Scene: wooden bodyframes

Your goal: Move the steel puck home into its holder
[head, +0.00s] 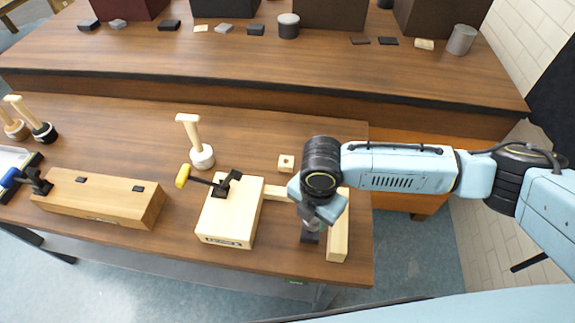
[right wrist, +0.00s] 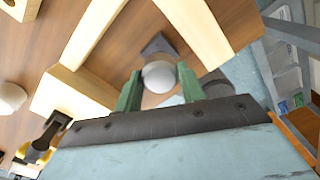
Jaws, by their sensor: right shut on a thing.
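My right gripper (head: 312,222) is low over the front right of the table, beside a wooden frame. In the right wrist view, its green fingers (right wrist: 158,84) are shut on a rounded pale grey piece (right wrist: 159,75), which looks like the steel puck. A dark angular piece (right wrist: 158,46) shows just beyond it, and a dark block (head: 310,238) shows under the gripper in the head view. I cannot tell whether either is the holder, or whether the puck touches it. The gripper hides most of the puck in the head view. My left gripper is not in view.
A wooden block (head: 224,222) with a yellow-handled clamp (head: 183,176) stands left of the gripper. A wooden bar (head: 338,240) lies close on its right. The table's front edge is near.

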